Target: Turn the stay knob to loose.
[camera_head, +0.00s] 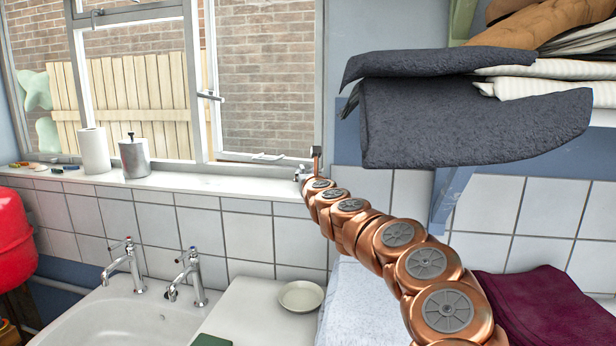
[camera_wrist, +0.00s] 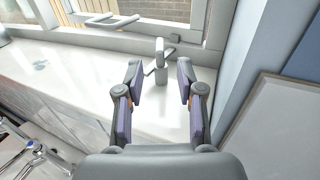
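A small pale grey upright fitting with a short cross-piece on top, which looks like the stay knob (camera_wrist: 161,62), stands at the window in the wrist view. My gripper (camera_wrist: 160,82) is open, with one finger to each side of the knob and visible gaps on both sides. The knob appears at or just beyond the fingertips; exact depth is hard to tell. In the head view my gripper (camera_head: 302,174) is small at the window's lower right corner and the knob cannot be made out. A pale stay bar (camera_head: 262,157) lies along the window bottom.
The white sill (camera_head: 200,181) holds a paper roll (camera_head: 94,151) and a metal canister (camera_head: 134,158) at left. Two taps (camera_head: 196,277) and a sink stand below. Dark folded cloth (camera_head: 450,120) overhangs a shelf at right. The wall edge (camera_wrist: 240,70) is close right of my gripper.

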